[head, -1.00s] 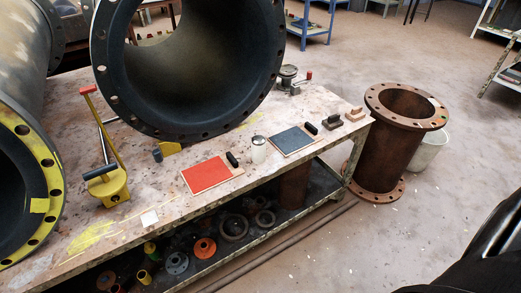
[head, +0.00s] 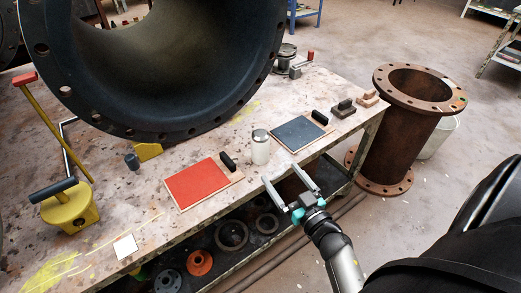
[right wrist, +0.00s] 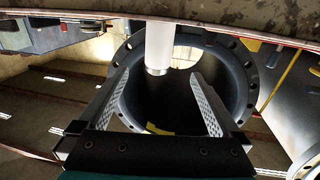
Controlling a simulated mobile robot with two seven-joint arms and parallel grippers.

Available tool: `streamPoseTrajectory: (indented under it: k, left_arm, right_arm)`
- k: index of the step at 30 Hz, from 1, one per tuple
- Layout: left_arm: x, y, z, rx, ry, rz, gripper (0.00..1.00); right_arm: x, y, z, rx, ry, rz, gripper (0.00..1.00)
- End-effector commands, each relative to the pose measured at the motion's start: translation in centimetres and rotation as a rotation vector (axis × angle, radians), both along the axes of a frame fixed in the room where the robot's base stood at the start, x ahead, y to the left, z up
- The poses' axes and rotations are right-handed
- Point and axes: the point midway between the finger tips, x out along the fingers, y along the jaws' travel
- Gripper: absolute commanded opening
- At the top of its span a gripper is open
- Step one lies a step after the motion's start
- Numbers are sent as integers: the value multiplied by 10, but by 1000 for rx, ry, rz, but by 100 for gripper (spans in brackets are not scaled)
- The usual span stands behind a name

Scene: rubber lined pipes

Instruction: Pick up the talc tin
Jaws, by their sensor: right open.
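The talc tin is most likely the small white cylinder with a silvery lid (head: 260,152), upright on the workbench near its front edge. My right gripper (head: 282,174) is open and empty, at the bench's front edge just in front of the tin and a little to its right. In the right wrist view, which looks upside down, the white tin (right wrist: 159,43) lies ahead of the open fingers (right wrist: 160,85), roughly centred between them. No finger appears to touch it. My left gripper is not in view.
A red sheet (head: 198,184) lies left of the tin and a dark board (head: 297,133) lies right, each with a black handle beside it. A big flanged pipe (head: 165,125) stands behind. The workbench (head: 120,215) has a lower shelf. A rusty pipe (head: 400,135) stands right.

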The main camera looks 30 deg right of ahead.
Motion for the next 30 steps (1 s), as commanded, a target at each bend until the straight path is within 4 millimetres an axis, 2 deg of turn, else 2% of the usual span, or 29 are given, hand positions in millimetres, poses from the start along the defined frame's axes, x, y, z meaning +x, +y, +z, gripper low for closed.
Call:
streamPoseTrajectory:
  k: [1,9,12,20,30]
  left_arm:
    - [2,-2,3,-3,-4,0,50]
    - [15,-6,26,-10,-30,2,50]
    - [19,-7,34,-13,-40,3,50]
    - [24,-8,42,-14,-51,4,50]
    - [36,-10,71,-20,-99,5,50]
  right_arm:
    - [10,-1,-1,0,-4,0,100]
    - [57,-4,-1,0,-2,-1,100]
    - [69,-5,-2,0,0,0,100]
    - [82,-7,-1,1,1,-1,100]
    - [118,-11,1,0,0,0,100]
